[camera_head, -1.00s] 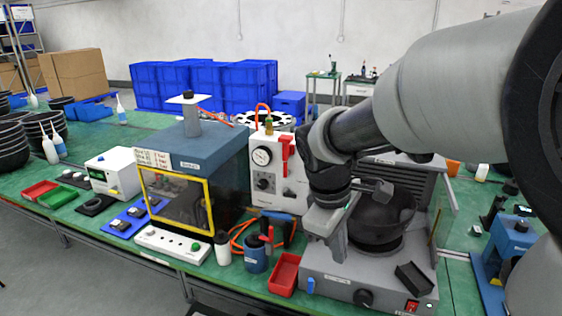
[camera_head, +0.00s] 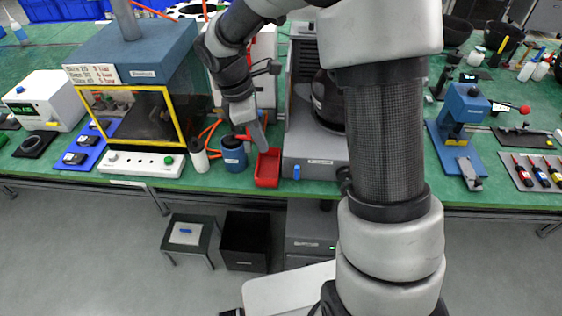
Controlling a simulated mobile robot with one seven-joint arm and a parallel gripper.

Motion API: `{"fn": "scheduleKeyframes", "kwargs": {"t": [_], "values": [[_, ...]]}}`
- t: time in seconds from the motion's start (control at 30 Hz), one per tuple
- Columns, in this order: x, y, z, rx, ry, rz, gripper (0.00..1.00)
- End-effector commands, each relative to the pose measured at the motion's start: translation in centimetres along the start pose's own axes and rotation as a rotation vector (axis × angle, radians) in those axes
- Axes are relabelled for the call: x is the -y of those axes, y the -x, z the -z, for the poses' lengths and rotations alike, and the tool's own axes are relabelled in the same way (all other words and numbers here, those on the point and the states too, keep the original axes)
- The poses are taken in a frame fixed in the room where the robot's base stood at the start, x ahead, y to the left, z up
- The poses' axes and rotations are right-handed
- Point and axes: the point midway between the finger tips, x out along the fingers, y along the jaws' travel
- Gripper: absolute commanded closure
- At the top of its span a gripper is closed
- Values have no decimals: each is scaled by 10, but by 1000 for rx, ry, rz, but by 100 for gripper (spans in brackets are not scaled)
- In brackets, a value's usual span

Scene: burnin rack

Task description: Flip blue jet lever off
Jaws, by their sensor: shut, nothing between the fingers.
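A small blue lever (camera_head: 297,171) stands upright at the lower left front of the grey machine (camera_head: 318,165); I take it to be the blue jet lever. Its exact setting is too small to tell. My gripper (camera_head: 261,143) points down above the red tray (camera_head: 267,168), left of the lever and apart from it. It looks shut and empty. My arm covers the right part of the grey machine.
A blue cup (camera_head: 233,157) with tools and a white bottle (camera_head: 199,157) stand left of the red tray. A yellow-framed chamber (camera_head: 140,65) stands further left. A blue press (camera_head: 462,115) is on the right. The floor in front has a stool (camera_head: 190,236) and black bin (camera_head: 245,240).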

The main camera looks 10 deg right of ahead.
Motion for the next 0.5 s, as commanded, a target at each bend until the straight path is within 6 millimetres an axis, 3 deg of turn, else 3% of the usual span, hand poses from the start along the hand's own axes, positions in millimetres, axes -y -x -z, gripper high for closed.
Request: {"fn": "scheduleKeyframes", "kwargs": {"t": [0.33, 0.5], "values": [[0, -3, 0, 0, -1, 1, 100], [1, -24, 0, 0, -2, 4, 100]]}}
